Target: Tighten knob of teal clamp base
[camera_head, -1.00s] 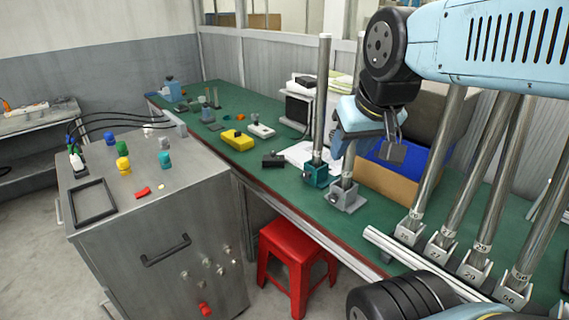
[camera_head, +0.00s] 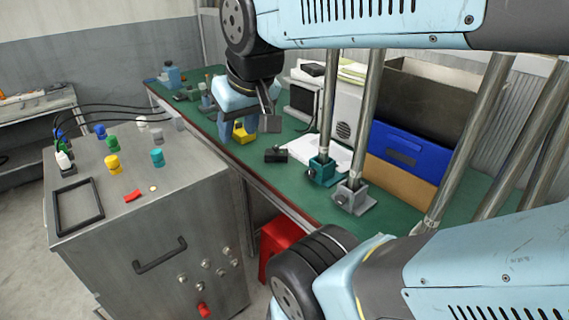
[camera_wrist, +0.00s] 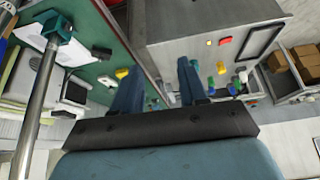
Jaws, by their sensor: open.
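The teal clamp base (camera_head: 322,172) stands on the green bench with an upright metal post (camera_head: 327,110) in it. A small dark knob-like part seems to show on its left side, but it is too small to read its state. The teal clamp base also shows at the upper left of the wrist view (camera_wrist: 57,27). My gripper (camera_head: 238,132) is open and empty, over the bench to the left of the clamp base and apart from it. Its two blue fingers stand wide apart in the wrist view (camera_wrist: 156,68).
A grey clamp base (camera_head: 354,198) with its own post stands just right of the teal one. A black block (camera_head: 276,155) and white paper (camera_head: 318,150) lie nearby. A blue bin (camera_head: 402,150) stands behind. A grey cabinet (camera_head: 140,240) is at left, a red stool (camera_head: 275,242) below.

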